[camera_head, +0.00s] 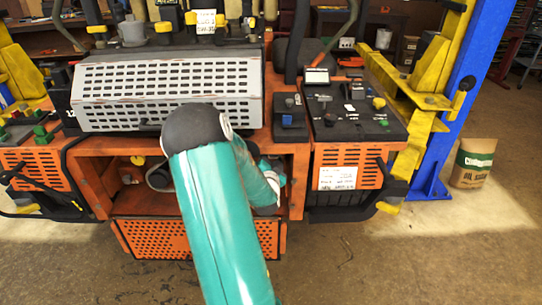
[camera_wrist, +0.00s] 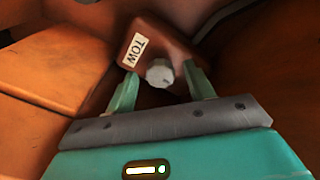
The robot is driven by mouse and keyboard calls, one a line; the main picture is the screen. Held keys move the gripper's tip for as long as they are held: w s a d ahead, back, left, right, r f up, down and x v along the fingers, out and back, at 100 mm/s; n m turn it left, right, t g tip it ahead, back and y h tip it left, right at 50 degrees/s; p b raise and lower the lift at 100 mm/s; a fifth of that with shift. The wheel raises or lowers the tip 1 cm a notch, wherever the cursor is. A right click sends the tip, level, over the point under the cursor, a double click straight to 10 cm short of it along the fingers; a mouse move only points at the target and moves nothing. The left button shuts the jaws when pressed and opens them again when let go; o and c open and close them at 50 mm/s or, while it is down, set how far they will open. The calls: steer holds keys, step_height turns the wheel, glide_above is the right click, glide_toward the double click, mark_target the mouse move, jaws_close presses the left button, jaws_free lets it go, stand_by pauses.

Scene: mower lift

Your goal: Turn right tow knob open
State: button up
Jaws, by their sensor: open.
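The tow knob (camera_wrist: 160,73) is a small grey round knob on a reddish-brown block with a white label reading TOW (camera_wrist: 134,50). In the wrist view it sits near the middle, between and a little beyond my gripper's (camera_wrist: 160,85) two teal fingers. The fingers are apart, one on each side of the knob. I cannot tell whether either finger touches it. In the head view my teal arm reaches into the open bay of the orange mower (camera_head: 91,177). My gripper and the knob are hidden there behind the arm and inside the bay.
Orange walls of the bay close in around my gripper, with an orange block (camera_wrist: 55,75) at left. A perforated grey cover (camera_head: 170,90) lies above the bay. A control panel (camera_head: 350,110), yellow-and-blue lift post (camera_head: 455,95) and paper sack (camera_head: 473,163) stand at right.

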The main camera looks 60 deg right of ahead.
steer(key=shift+d, duration=0.1)
steer(key=shift+s+r, duration=0.1)
steer(key=shift+s, duration=0.1)
steer(key=shift+c, duration=0.6)
steer(key=c, duration=0.8)
steer(key=shift+n, duration=1.5)
steer(key=shift+c, duration=0.2)
steer(key=o, duration=1)
steer(key=shift+c, duration=0.2)
steer(key=v, duration=1.3)
steer(key=shift+a+f, duration=0.25)
steer(key=shift+a, duration=0.15)
